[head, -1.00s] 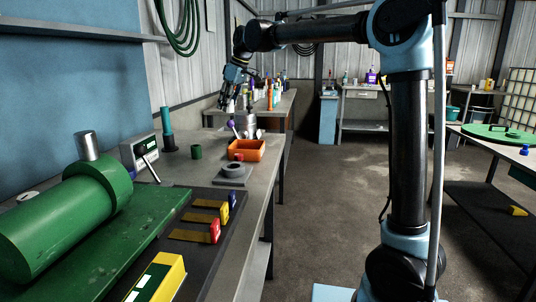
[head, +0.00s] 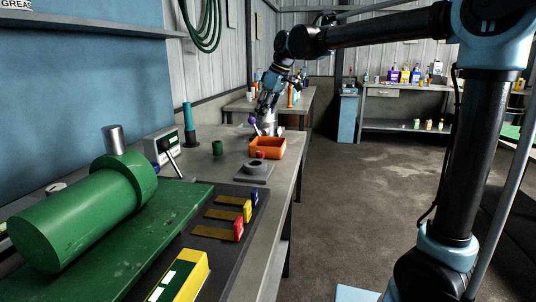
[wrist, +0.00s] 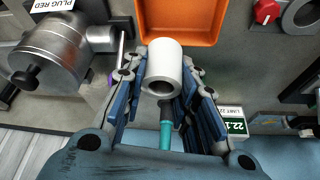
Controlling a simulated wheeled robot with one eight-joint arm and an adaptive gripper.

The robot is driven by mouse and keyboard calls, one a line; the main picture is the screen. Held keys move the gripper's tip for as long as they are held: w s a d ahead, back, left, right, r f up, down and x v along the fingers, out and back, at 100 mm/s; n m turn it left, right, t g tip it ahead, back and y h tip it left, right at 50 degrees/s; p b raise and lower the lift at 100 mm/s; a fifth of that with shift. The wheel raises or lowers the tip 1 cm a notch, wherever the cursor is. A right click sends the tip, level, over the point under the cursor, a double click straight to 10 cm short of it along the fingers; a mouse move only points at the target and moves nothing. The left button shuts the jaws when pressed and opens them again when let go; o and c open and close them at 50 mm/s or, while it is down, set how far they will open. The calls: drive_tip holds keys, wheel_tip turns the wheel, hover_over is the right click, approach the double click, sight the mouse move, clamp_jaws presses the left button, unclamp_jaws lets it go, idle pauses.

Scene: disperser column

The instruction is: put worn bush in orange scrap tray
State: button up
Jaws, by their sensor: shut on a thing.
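The worn bush (wrist: 162,68) is a white hollow cylinder with a dark bore, held between the fingers of my gripper (wrist: 164,88) in the wrist view. My gripper is shut on it. The orange scrap tray (wrist: 180,38) lies just beyond the bush at the top of the wrist view. In the head view the orange tray (head: 278,151) sits on the bench near its right edge. My gripper (head: 261,112) is above the bench behind the tray, by the steel pot. The bush is too small to make out clearly there.
A steel pot (wrist: 55,50) stands left of the tray in the wrist view. A grey ring block (head: 255,171) with a red knob (head: 260,155) is in front of the tray.

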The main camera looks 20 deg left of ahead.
drive_tip(key=shift+s+d+f, duration=0.6)
drive_tip(key=shift+s+f, duration=0.05)
wheel_tip(320, 180, down, 10)
drive_tip(key=shift+r, duration=0.15)
drive_tip(key=o, duration=1)
drive_tip(key=shift+o, duration=0.2)
